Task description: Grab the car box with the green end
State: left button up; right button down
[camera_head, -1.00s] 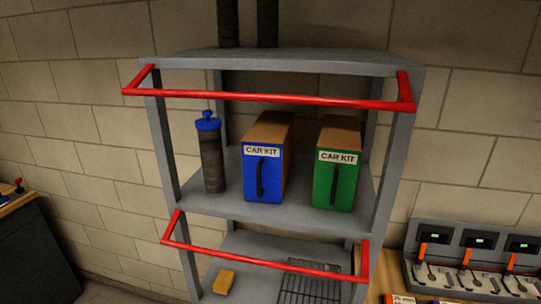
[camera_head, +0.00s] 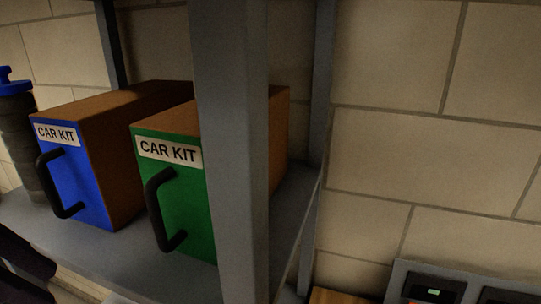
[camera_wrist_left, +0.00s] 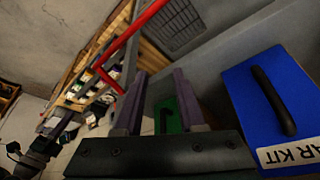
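The car box with the green end (camera_head: 190,215) stands on the grey shelf, its black handle facing me. A grey shelf post covers part of its right side. In the left wrist view a green face with a dark handle (camera_wrist_left: 173,112) shows between the fingers of my left gripper (camera_wrist_left: 160,76). The fingers are apart and nothing is visibly clamped; I cannot tell how far off the handle is. A dark part of my left arm shows at the head view's lower left. My right gripper is not in view.
The blue-ended car box (camera_head: 88,195) stands left of the green one, close by; it also shows in the left wrist view (camera_wrist_left: 255,97). A dark bottle (camera_head: 20,135) stands further left. The shelf post (camera_head: 235,160) is near. A red rail (camera_wrist_left: 128,38) crosses the wrist view.

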aim_at(157, 240)
pick_arm(q)
jog(key=w+d+p, duration=0.2)
jog(key=d, duration=0.1)
jog(key=w+d+p, duration=0.2)
jog(key=d, duration=0.1)
jog(key=w+d+p, duration=0.2)
jog(key=d, duration=0.1)
jog(key=shift+r, duration=0.3)
jog(key=shift+w+d+f, duration=0.1)
jog(key=shift+d+f, duration=0.15)
jog(key=shift+f+p, duration=0.35)
jog(key=shift+f, duration=0.2)
grip_shut()
jog(key=shift+d, duration=0.1)
dwell(0.4)
